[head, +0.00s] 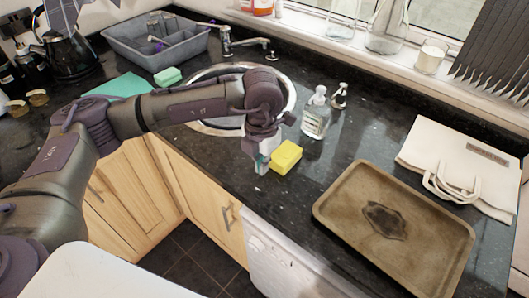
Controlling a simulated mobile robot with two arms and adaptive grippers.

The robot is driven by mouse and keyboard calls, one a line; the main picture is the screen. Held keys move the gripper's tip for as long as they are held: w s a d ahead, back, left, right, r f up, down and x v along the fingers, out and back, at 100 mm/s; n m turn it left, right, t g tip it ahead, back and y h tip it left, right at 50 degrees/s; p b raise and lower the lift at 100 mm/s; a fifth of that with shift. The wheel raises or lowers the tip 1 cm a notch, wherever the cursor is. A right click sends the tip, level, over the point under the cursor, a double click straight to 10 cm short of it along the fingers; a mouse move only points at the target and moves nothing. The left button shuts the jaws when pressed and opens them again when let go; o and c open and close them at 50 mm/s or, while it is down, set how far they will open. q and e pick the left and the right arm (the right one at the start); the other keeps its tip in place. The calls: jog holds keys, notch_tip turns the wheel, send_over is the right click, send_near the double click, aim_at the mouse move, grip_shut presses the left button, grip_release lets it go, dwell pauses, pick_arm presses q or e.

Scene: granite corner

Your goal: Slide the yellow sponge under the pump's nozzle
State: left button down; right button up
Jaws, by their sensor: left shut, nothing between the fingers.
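The yellow sponge (286,157) lies on the dark granite counter, in front of the round sink. My left gripper (262,166) is shut and empty, pointing down at the sponge's left side. It is very close to the sponge; I cannot tell whether they touch. A clear pump bottle (316,117) with a white label stands upright behind and to the right of the sponge. Its pump head is at the top, and the sponge is apart from the bottle. A metal pump dispenser (339,97) stands behind the bottle. My right gripper is not in view.
A brown tray (340,207) and a cream bag (420,150) lie on the right. The sink (203,127) is partly hidden by my left arm. A green sponge (167,76) and grey basin (160,57) are at the back left. Counter between yellow sponge and bottle looks clear.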

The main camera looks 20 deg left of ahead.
aim_at(272, 175)
pick_arm(q)
notch_tip(272, 175, down, 6)
jog(key=shift+r+p, duration=0.15)
jog(key=shift+p, duration=0.55)
jog(key=w, duration=0.1)
jog(key=w+d+p, duration=0.1)
jog(key=w, duration=0.1)
jog(key=shift+d+r, duration=0.15)
jog(key=shift+r, duration=0.05)
jog(key=shift+w+d+f, duration=0.1)
jog(key=shift+w, duration=0.35)
